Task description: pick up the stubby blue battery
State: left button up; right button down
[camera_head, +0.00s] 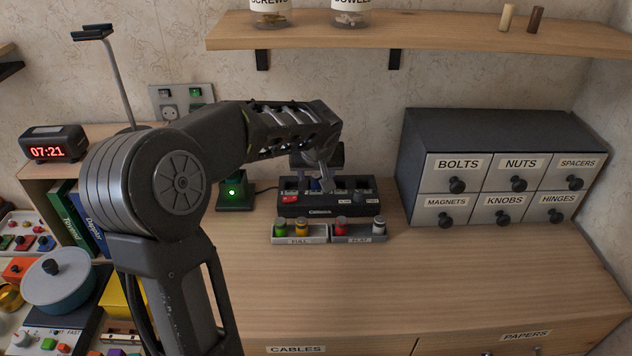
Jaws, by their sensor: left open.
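My left gripper (322,184) reaches from the left over the black charger (325,209) at the back of the wooden desk. It points down, and its fingers are close above the charger's slots. It is open. A small bluish patch shows at the fingers, but I cannot tell if it is the stubby blue battery or part of the gripper. A red battery (290,197) lies at the charger's left end. My right gripper is not in view.
In front of the charger, the FULL tray (300,240) holds green and yellow batteries; the FLAT tray (360,239) holds red and whitish ones. A labelled drawer cabinet (498,135) stands right, under a shelf (420,33). The desk front is clear.

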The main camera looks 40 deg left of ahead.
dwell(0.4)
pick_arm(q)
grip_shut()
dwell(0.4)
